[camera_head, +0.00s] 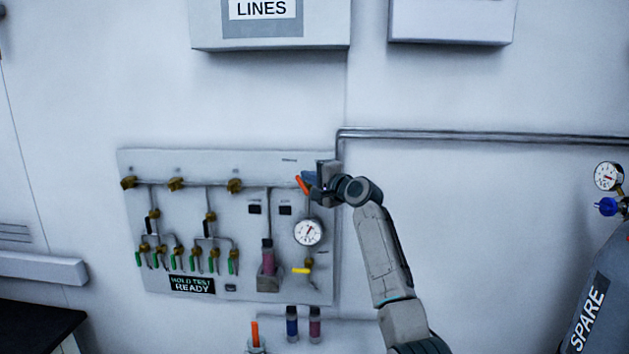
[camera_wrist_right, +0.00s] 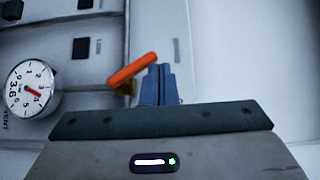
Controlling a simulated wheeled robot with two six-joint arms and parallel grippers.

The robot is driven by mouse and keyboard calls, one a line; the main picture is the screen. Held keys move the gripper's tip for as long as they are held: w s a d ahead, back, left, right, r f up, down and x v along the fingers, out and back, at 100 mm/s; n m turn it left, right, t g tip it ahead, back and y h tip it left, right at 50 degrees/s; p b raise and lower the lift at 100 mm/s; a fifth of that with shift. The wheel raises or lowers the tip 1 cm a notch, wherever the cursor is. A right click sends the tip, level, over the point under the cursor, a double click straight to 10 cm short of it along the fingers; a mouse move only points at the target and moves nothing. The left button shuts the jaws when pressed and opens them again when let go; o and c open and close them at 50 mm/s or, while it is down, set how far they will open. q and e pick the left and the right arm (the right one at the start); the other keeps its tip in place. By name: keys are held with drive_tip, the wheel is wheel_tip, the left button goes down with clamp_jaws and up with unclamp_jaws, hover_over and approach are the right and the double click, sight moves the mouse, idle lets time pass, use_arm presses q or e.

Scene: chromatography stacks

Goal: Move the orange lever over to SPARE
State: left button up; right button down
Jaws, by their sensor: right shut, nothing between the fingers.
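The orange lever (camera_head: 302,185) is on the upper right of the grey wall panel (camera_head: 240,165), and in the wrist view (camera_wrist_right: 133,69) it slants up to the right. My right gripper (camera_head: 312,178) is at the lever's right side, its blue fingers closed together. In the wrist view the fingertips (camera_wrist_right: 159,75) stand beside the lever's upper right end; whether they touch it I cannot tell. Small markings near the lever are too small to read. The word SPARE (camera_head: 589,320) shows on a grey cylinder at far right. My left gripper is not in view.
A pressure gauge (camera_head: 308,232) and a yellow lever (camera_head: 301,270) sit below the orange lever. Green-handled valves (camera_head: 196,263) fill the lower left of the panel. A pipe (camera_head: 480,138) runs right along the wall.

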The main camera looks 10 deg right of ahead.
drive_tip(key=shift+w+a+f, duration=0.1)
drive_tip(key=shift+w+a, duration=0.25)
drive_tip(key=shift+a, duration=0.15)
idle(0.3)
